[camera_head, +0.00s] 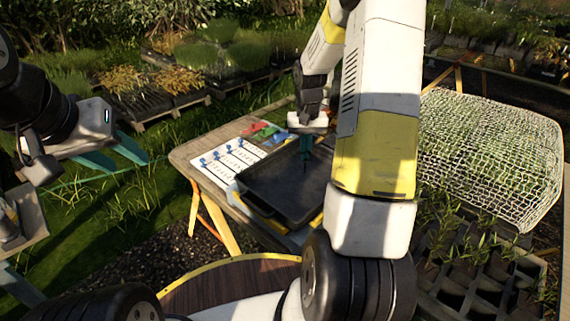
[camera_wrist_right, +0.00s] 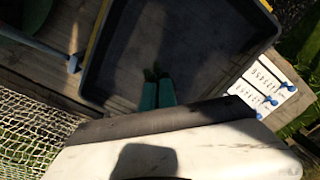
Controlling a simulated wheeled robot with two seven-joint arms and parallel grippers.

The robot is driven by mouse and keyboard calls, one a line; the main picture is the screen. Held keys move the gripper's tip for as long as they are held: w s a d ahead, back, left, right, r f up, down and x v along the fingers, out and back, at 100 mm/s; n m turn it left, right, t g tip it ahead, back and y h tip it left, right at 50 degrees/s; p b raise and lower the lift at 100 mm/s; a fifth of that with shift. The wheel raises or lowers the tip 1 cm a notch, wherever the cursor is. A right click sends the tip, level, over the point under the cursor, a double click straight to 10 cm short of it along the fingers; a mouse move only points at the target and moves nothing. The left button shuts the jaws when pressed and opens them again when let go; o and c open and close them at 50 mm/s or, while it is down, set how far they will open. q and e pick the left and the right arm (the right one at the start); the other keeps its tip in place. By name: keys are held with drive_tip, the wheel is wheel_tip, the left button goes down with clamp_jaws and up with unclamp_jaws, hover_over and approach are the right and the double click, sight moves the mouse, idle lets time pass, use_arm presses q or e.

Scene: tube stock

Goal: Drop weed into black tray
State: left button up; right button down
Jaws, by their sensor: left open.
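The black tray (camera_head: 262,193) lies on the wooden table in the head view. It also fills much of the right wrist view (camera_wrist_right: 105,75). My right gripper (camera_head: 304,150) is over the tray and points down into it. In the right wrist view its two teal fingers (camera_wrist_right: 157,82) are close together. A small dark green weed (camera_wrist_right: 150,73) shows at their tips, shaded and hard to make out. My left gripper (camera_head: 118,155) is open and empty at the left, over the grass and away from the table.
White cards with blue pegs (camera_head: 225,158) lie left of the tray, with red and green pieces (camera_head: 262,131) behind them. At the right are a crate of seedlings in dark cells (camera_head: 470,270) and a white net (camera_head: 495,150). My right arm hides part of the table.

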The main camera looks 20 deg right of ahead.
drive_tip(key=shift+f, duration=1.65)
drive_tip(key=c, duration=2.1)
unclamp_jaws()
drive_tip(key=o, duration=0.5)
drive_tip(key=shift+r, duration=0.1)
drive_tip(key=shift+r, duration=3.85)
